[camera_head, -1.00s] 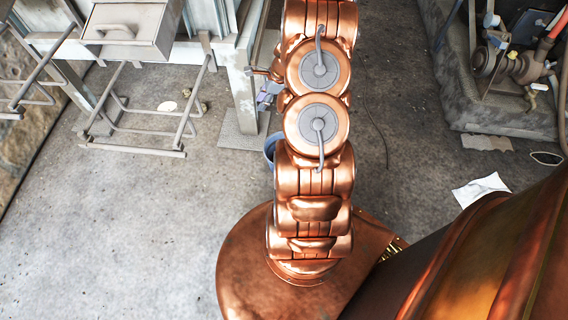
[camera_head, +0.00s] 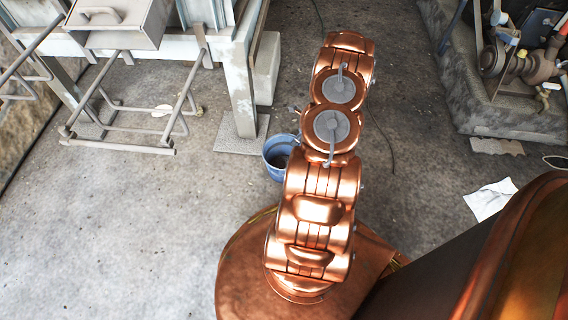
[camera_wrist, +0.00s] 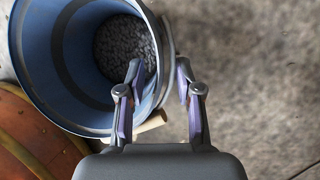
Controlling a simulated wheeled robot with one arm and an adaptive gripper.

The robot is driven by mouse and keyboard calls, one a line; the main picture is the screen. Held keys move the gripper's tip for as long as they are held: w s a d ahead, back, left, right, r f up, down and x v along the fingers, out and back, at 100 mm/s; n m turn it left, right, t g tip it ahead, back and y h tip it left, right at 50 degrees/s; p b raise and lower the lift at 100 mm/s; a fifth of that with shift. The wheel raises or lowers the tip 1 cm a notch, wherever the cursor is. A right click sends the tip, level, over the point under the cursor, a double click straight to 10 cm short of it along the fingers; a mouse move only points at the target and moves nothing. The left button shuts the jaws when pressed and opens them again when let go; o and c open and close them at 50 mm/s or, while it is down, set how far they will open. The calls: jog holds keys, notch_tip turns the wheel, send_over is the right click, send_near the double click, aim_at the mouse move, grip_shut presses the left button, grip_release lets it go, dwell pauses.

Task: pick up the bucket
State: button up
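The blue bucket (camera_head: 273,163) stands upright on the floor, left of my arm, which hides its right side in the head view. In the wrist view the bucket (camera_wrist: 38,62) fills the upper left, with dark grainy matter or texture at its bottom. My gripper (camera_wrist: 160,80) is open in the wrist view. Its left finger overlaps the bucket's mouth and its right finger is outside, with the rim and wall between them. I cannot tell whether either finger touches the wall. The gripper is hidden behind my arm in the head view.
A grey metal frame (camera_head: 243,95) stands on a foot plate just behind the bucket. A pipe rack (camera_head: 125,150) is at left. Machinery on a concrete plinth (camera_head: 500,120) is at right, with a white sheet (camera_head: 490,198) on the floor. The left floor is clear.

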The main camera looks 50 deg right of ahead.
aim_at(276, 150)
jog(key=b+x, duration=0.1)
jog(key=x, duration=0.1)
jog(key=b+x, duration=0.1)
jog(key=x, duration=0.2)
jog(key=shift+s+a+b, duration=0.1)
jog(key=shift+a+b, duration=0.15)
jog(key=shift+b, duration=0.05)
jog(key=shift+c, duration=0.4)
grip_shut()
